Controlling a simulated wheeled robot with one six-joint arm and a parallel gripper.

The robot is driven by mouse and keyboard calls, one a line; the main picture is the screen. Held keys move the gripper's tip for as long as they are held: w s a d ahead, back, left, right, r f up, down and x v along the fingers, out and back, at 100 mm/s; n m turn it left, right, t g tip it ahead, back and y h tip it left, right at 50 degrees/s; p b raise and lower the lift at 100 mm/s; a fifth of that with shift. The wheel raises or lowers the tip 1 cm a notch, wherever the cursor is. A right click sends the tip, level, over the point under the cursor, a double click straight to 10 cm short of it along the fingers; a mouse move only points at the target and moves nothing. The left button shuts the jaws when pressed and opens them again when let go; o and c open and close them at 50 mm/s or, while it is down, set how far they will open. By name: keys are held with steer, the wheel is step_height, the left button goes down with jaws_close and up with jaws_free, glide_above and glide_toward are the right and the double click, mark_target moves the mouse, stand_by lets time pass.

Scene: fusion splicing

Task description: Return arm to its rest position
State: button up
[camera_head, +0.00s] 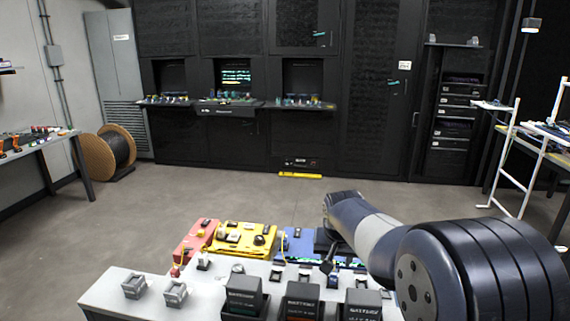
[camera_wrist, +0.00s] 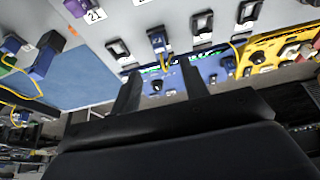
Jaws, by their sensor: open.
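My arm reaches in from the right in the head view and bends over the right part of the light grey workbench (camera_head: 120,291). My gripper shows in the wrist view (camera_wrist: 157,90) with its two dark fingers apart and nothing visible between them. The fingers point toward a blue device (camera_wrist: 170,84) at the bench's edge. A yellow device (camera_wrist: 270,52) lies to the right of the fingers. In the head view, my arm hides the gripper's fingertips and part of the blue device (camera_head: 299,243).
The bench also holds a red device (camera_head: 197,240), the yellow device (camera_head: 240,238), grey clamps (camera_head: 134,287) and black boxes (camera_head: 302,301). A side table (camera_head: 45,146) and cable reel (camera_head: 107,152) stand at left. Black cabinets (camera_head: 378,95) line the back. The middle floor is clear.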

mark_target(334, 272)
steer(key=x, duration=0.9)
steer(key=shift+f, duration=0.25)
steer(key=shift+r+p, duration=0.35)
steer(key=shift+p, duration=0.15)
steer(key=shift+r, duration=0.1)
